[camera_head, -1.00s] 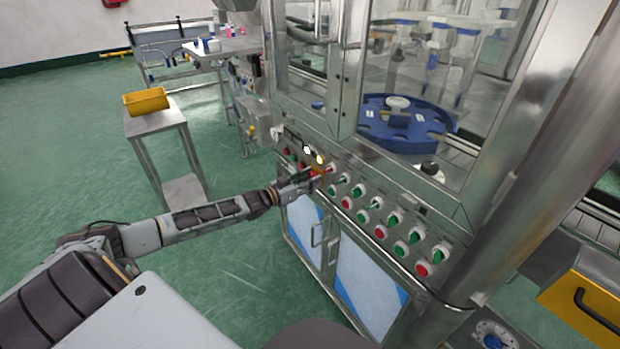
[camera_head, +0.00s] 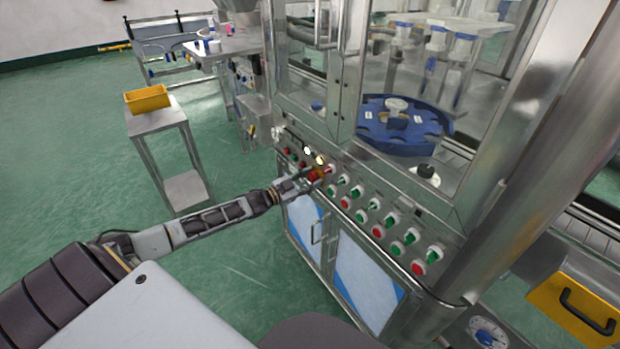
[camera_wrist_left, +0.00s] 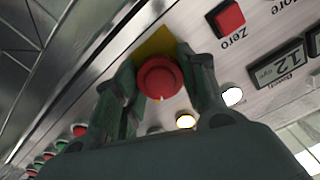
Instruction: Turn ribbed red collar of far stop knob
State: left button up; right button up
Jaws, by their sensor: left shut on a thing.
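The far stop knob is a round red knob (camera_wrist_left: 159,78) in front of a yellow backing plate (camera_wrist_left: 154,45) in the left wrist view. The two fingers of my left gripper (camera_wrist_left: 160,85) stand on either side of it, and the gripper is shut on it. In the head view my left gripper (camera_head: 308,179) reaches the far end of the panel, where the red knob (camera_head: 314,176) is partly hidden by the fingers. The ribs of the collar are too small to make out. My right gripper is not in view.
The control panel carries rows of red and green knobs (camera_head: 375,231) nearer to me. A red Zero button (camera_wrist_left: 230,17) and a digital display (camera_wrist_left: 280,65) sit close to my left fingers. A yellow bin (camera_head: 147,98) stands on a side table, with clear floor around it.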

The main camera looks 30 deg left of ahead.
pick_arm(q)
jog(key=shift+m, duration=0.4)
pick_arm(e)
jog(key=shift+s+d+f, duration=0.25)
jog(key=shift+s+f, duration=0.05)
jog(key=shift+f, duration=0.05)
pick_arm(q)
jog(key=o, duration=1)
jog(key=shift+o, duration=0.2)
jog(key=shift+s+a, duration=0.1)
jog(key=shift+s, duration=0.05)
jog(key=v, duration=1.1)
jog(key=shift+s, duration=0.35)
jog(key=shift+a+f, duration=0.1)
dwell(0.7)
